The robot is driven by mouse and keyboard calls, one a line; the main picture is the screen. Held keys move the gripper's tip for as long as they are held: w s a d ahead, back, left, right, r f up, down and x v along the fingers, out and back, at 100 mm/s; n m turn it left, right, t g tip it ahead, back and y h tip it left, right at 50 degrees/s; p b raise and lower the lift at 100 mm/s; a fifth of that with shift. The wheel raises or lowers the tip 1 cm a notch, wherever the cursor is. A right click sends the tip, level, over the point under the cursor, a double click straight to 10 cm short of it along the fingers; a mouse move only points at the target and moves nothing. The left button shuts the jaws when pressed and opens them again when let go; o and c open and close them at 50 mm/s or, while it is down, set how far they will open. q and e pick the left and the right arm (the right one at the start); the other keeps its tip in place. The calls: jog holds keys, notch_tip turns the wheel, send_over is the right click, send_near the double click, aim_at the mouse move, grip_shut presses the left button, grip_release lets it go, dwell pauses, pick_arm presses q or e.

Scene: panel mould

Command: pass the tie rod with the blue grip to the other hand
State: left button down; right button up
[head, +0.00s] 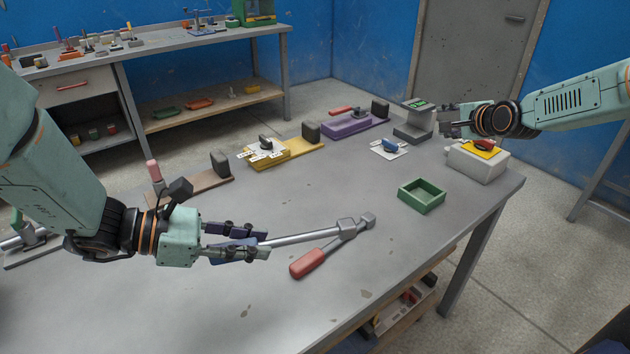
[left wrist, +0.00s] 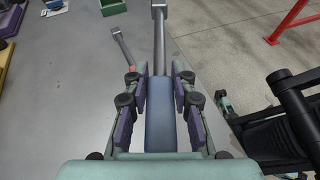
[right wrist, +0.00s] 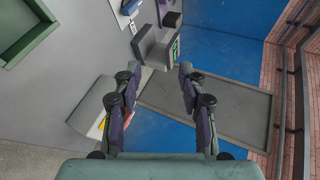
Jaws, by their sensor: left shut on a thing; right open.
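My left gripper (head: 240,243) is shut on the blue grip of a tie rod (head: 300,238). The left wrist view shows the blue grip (left wrist: 160,112) between the fingers, with the grey shaft (left wrist: 159,50) pointing away to a square head. In the head view the rod points right, over the table. A second tie rod with a red grip (head: 308,263) lies on the table, its head just beyond the held rod's head. My right gripper (head: 450,121) is at the far right near a grey stand, well apart from the rod. In the right wrist view it is open and empty (right wrist: 160,80).
A green tray (head: 421,196) stands on the grey table (head: 420,260) at the right. A pale box (head: 478,163) with a yellow and red top sits at the right edge, below my right arm. Brown, yellow (head: 290,150) and purple (head: 350,124) fixtures line the back. The table's front middle is clear.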

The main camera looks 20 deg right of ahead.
jog(key=w+a+r+n+t+y, duration=0.1)
jog(key=w+a+r+n+y, duration=0.1)
jog(key=a+r+n, duration=0.4)
jog(key=w+a+r+n+y, duration=0.2)
jog(key=a+r+n, duration=0.15)
jog(key=a, duration=0.55)
jog(key=s+a+r+n+y, duration=0.1)
jog(key=a+r+n, duration=0.1)
jog(key=a, duration=0.2)
jog(key=a+r+n+y, duration=0.1)
jog(key=a+r+n, duration=0.1)
jog(key=a+n, duration=0.15)
jog(key=n+g+y, duration=0.2)
jog(key=n+g, duration=0.7)
jog(key=n, duration=0.9)
send_over(281, 240)
jog(key=w+d, duration=0.4)
notch_tip(281, 240, down, 4)
jog(key=s+f+n+g+h, duration=0.2)
jog(key=s+f+n, duration=0.15)
jog(key=s, duration=0.35)
jog(key=x, duration=1.1)
jog(key=shift+w+d, duration=0.15)
jog(key=shift+w, duration=0.05)
jog(key=shift+c, duration=0.2)
